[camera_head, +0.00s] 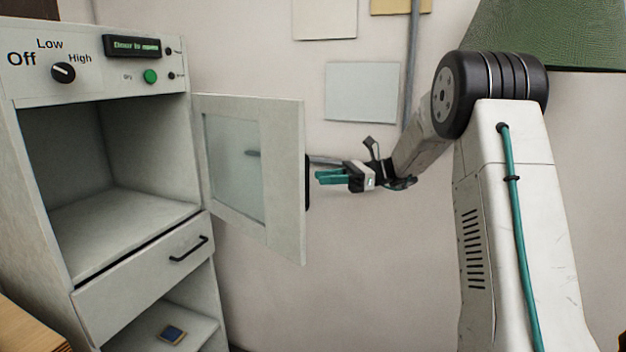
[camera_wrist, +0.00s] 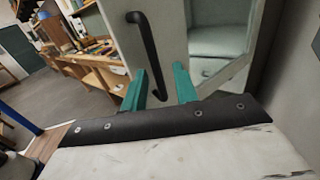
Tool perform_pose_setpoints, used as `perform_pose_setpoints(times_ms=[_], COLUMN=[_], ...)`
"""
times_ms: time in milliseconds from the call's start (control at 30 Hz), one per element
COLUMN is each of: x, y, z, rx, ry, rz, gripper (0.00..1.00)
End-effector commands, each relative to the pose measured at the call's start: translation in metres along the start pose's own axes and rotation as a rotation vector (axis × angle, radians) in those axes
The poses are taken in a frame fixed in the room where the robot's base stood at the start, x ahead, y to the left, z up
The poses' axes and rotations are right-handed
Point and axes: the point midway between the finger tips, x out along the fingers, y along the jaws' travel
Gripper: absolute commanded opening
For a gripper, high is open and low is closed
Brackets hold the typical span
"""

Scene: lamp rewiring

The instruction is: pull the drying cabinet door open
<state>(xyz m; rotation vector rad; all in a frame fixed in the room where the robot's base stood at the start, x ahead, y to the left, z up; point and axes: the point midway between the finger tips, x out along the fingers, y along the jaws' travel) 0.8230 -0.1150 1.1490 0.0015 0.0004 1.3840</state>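The drying cabinet (camera_head: 140,110) stands at the left in the head view. Its door (camera_head: 285,180), with a glass pane, is swung wide open to the right, and the inside shows empty. The black door handle (camera_head: 307,183) is mostly hidden behind the door's free edge; it shows whole in the wrist view (camera_wrist: 147,45). My gripper (camera_head: 325,177) has teal fingers pointing at the handle from the right, just beyond the door edge. In the wrist view my gripper (camera_wrist: 160,88) is open, with the handle's lower end appearing between the spread fingers. Contact cannot be told.
The display (camera_head: 133,45) seems to read that the door is open. A closed drawer (camera_head: 145,275) with a black handle sits below the chamber, above an open shelf. A green lampshade (camera_head: 550,35) is at the upper right. A wooden bench (camera_wrist: 95,70) stands beyond in the wrist view.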

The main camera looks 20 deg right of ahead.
Motion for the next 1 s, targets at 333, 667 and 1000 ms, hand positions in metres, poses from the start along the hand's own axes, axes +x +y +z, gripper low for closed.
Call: perform_pose_setpoints(times_ms=[333, 667, 1000], x=[-0.030, -0.030, -0.028], y=[0.000, 0.000, 0.009], z=[0.000, 0.000, -0.036], rx=[0.000, 0.000, -0.102], ry=[0.000, 0.000, 0.110], rz=[0.000, 0.001, 0.013], gripper=[0.29, 0.29, 0.29])
